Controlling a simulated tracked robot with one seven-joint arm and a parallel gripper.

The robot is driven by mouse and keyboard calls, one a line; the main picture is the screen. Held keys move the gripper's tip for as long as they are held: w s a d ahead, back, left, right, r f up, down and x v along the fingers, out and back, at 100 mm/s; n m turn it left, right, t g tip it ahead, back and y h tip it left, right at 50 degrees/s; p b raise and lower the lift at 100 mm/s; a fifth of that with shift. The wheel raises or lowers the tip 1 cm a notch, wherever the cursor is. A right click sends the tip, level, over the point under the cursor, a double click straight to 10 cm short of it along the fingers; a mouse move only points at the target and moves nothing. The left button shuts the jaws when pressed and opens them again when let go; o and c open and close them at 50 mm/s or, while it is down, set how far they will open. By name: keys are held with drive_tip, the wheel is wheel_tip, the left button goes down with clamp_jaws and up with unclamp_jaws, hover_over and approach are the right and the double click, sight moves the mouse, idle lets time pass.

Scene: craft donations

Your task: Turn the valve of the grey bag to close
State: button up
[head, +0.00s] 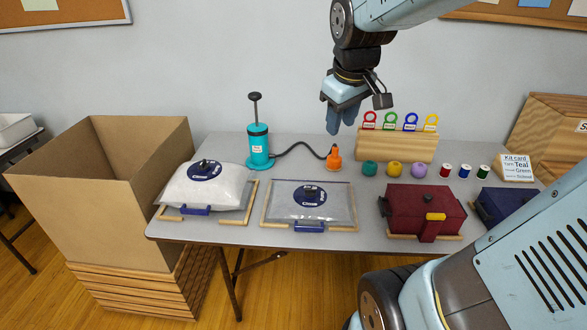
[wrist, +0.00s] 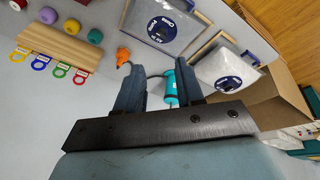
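The grey bag (head: 340,205) lies fairly flat in a wooden frame at the front middle of the table. Its round blue valve disc has a dark knob (head: 310,192) on top and a "Close" label. The knob's exact turn is too small to tell. The bag also shows in the wrist view (wrist: 190,18), upper middle, with its blue valve (wrist: 161,28). My gripper (head: 341,124) is raised above the back of the table, behind and above the bag and touching nothing. In the wrist view its two fingers (wrist: 160,66) are apart and empty.
A puffy white bag (head: 230,190) with a similar valve lies left. A teal pump (head: 259,150) with a hose and orange nozzle (head: 334,160) stands behind. A red case (head: 410,205) is right; a wooden rack (head: 390,147) holds rings. A cardboard box (head: 100,215) stands left.

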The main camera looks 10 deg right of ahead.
drive_tip(key=w+f+n+g, duration=0.2)
drive_tip(key=w+f+n, duration=0.4)
drive_tip(key=w, duration=0.4)
drive_tip(key=n+g, duration=0.2)
drive_tip(key=n, duration=0.2)
hover_over(310, 191)
wheel_tip(310, 191, down, 13)
drive_tip(key=shift+y, duration=0.3)
drive_tip(key=f, duration=1.3)
drive_tip(key=shift+w+d+f, duration=0.1)
drive_tip(key=shift+w, duration=0.25)
drive_tip(key=shift+c, duration=0.2)
clamp_jaws()
